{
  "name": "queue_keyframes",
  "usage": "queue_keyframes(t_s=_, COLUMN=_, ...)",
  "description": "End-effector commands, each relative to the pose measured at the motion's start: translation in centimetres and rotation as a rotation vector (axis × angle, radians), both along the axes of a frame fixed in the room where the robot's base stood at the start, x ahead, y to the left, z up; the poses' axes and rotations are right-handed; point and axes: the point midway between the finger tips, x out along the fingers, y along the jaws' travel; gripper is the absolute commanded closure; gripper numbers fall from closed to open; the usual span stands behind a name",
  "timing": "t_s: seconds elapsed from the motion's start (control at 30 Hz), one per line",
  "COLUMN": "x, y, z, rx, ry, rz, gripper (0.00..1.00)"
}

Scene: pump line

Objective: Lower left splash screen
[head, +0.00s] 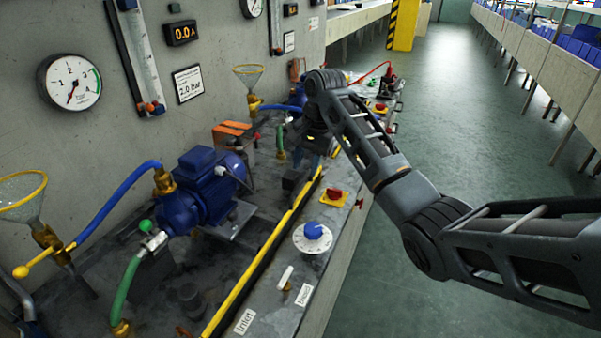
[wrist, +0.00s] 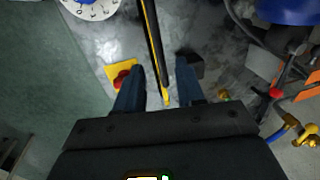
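A long strip with a yellow edge and a black band (head: 258,262), which I take to be the left splash screen, runs along the bench between the pump and the control panel. Whether a clear pane belongs to it I cannot tell. In the wrist view the strip (wrist: 155,45) runs down between my gripper's fingers and ends near the palm. My gripper (wrist: 160,66) is open, one blue finger on each side of the strip, with visible gaps. In the head view my gripper (head: 316,150) is at the strip's far end, its fingertips hard to make out.
A blue pump (head: 202,190) with hoses stands behind the strip. In front are a white dial with a blue knob (head: 313,238), a red button on a yellow plate (head: 334,197) and a switch (head: 285,277). The floor aisle (head: 450,130) to the right is clear.

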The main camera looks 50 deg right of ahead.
Motion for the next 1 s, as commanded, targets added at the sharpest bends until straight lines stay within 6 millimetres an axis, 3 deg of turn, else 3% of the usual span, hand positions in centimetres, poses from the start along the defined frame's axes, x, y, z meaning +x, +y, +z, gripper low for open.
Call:
queue_keyframes(t_s=0.23, x=0.5, y=0.2, z=-2.9, rx=0.000, ry=0.000, rz=0.000, gripper=0.62)
queue_keyframes(t_s=0.6, x=0.7, y=0.3, z=-3.6, rx=0.000, ry=-0.002, rz=0.001, gripper=0.62)
queue_keyframes(t_s=1.0, x=0.7, y=0.3, z=-3.6, rx=0.000, ry=-0.002, rz=0.001, gripper=0.99)
